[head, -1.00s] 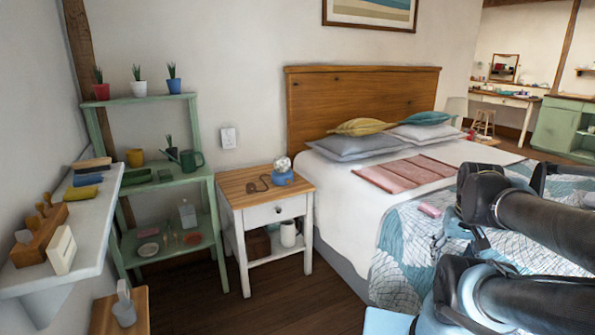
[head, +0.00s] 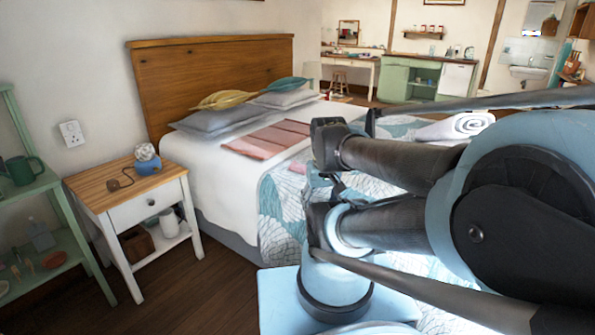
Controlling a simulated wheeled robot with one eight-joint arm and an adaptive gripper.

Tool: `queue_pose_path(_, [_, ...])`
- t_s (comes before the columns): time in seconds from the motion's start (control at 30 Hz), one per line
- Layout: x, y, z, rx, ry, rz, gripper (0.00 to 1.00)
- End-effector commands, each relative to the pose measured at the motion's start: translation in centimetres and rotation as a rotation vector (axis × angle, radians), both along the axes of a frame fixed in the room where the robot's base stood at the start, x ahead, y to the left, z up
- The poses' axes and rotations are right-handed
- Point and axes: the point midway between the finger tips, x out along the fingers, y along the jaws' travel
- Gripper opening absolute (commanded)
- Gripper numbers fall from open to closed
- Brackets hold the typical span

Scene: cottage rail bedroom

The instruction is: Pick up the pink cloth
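A small pink item (head: 298,167), which may be the pink cloth, lies on the patterned quilt of the bed, partly hidden behind my arm. A larger, flat pink folded textile (head: 268,138) lies across the white bedding below the pillows. My arm crosses the right side of the head view, over the bed. What seems to be my gripper (head: 340,190) shows as a small dark shape between the arm links, to the right of the small pink item. Its fingers are mostly hidden, and I cannot tell whether they are open.
The bed (head: 225,190) fills the middle. A white nightstand (head: 150,208) with a blue object on top stands to its left, beside a green shelf (head: 50,235). A rolled white towel (head: 458,126) lies on the bed's far right. Dark floor is clear in front.

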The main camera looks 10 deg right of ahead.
Motion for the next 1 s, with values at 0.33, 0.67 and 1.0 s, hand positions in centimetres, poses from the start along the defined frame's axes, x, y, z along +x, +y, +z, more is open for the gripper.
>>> queue_pose_path(0.33, [0.0,0.0,0.0,0.000,0.000,0.000,0.59])
queue_pose_path(0.67, [1.2,0.1,2.6,0.036,-0.004,-0.155,0.68])
queue_pose_path(1.0, [8.4,0.0,8.2,0.150,0.028,-0.683,0.68])
